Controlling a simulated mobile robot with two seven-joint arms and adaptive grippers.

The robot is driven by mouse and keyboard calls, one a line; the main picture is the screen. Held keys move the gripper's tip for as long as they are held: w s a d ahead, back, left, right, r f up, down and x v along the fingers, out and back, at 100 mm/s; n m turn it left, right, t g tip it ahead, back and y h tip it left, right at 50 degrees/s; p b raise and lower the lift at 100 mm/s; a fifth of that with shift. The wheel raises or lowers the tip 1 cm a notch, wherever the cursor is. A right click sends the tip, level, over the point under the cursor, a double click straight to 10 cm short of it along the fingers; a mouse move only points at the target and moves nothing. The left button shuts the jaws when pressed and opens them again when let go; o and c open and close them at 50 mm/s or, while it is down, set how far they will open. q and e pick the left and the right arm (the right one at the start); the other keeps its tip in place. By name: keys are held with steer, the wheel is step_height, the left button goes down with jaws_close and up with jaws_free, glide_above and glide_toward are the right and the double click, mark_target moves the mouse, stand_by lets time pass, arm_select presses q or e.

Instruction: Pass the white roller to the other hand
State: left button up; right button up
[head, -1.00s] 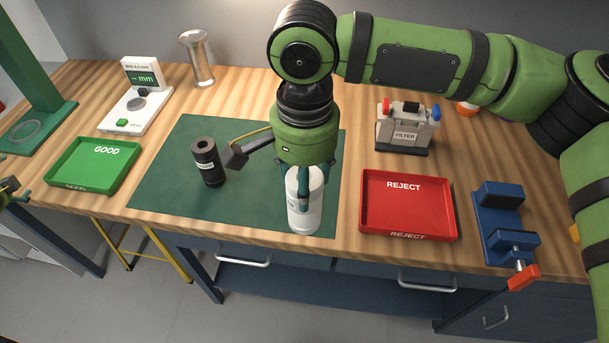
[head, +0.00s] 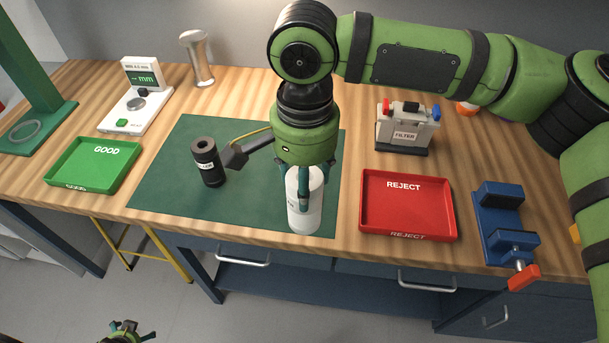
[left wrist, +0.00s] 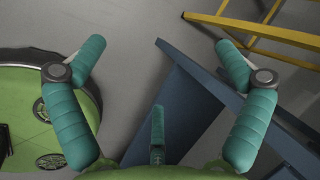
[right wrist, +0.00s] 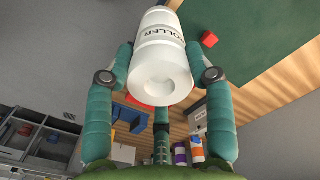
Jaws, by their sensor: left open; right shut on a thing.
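The white roller (head: 307,208) is upright in my right gripper (head: 306,182), over the front edge of the green mat (head: 270,205). In the right wrist view the roller (right wrist: 162,62) shows the end of a "ROLLER" label, and the fingers of the right gripper (right wrist: 162,75) press on both its sides. My left gripper (head: 130,330) is at the bottom edge of the head view, below and in front of the bench, well apart from the roller. In the left wrist view the left gripper (left wrist: 160,60) has its fingers spread and empty.
A black roller (head: 208,162) stands on the mat, left of the right gripper. The green GOOD tray (head: 95,180) is left and the red REJECT tray (head: 408,212) right. A blue vise (head: 505,225) is at far right. Blue bench frame and yellow legs (left wrist: 260,25) are near the left gripper.

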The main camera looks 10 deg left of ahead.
arm_select(q)
steer(key=s+d+f+n+h, duration=0.1)
steer(key=s+d+f, duration=0.1)
steer(key=d, duration=0.7)
steer(key=s+d+f+n+g+h, duration=0.1)
steer(key=s+d, duration=0.4)
steer(key=d, duration=0.5)
steer(key=s+d+f+n+g+h, duration=0.1)
steer(key=s+d+f, duration=0.3)
steer(key=d, duration=0.6)
steer(key=shift+s+f+n+h, duration=0.2)
steer(key=shift+f+n+h, duration=0.25)
steer(key=shift+n, duration=0.25)
